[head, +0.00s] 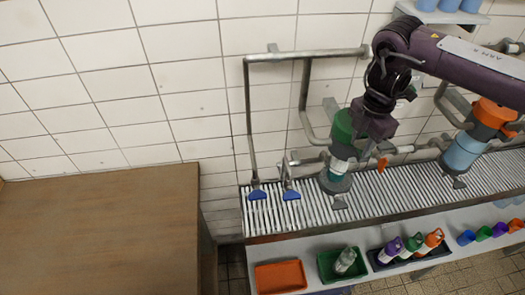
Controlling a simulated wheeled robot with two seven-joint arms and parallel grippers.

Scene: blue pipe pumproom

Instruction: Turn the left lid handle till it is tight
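The left vessel has a green upper part (341,127) and a teal and white lower part (337,167), and stands upright on a round grey base on the slatted rack. My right gripper (373,127) comes in from the upper right, pointing down, right beside the green part and overlapping its right edge. Its fingertips and the left lid handle are hidden or too small to make out, so I cannot tell whether they touch. A small orange piece (382,164) shows just below the gripper. My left gripper is not in view.
A second vessel, orange-topped (494,112) and blue-bodied, stands to the right. Grey pipes (305,57) run along the tiled wall. Two blue-footed pieces (257,194) sit on the slatted rack (410,198). Trays, bottles and cups line the lower shelf. The brown table (95,235) is bare.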

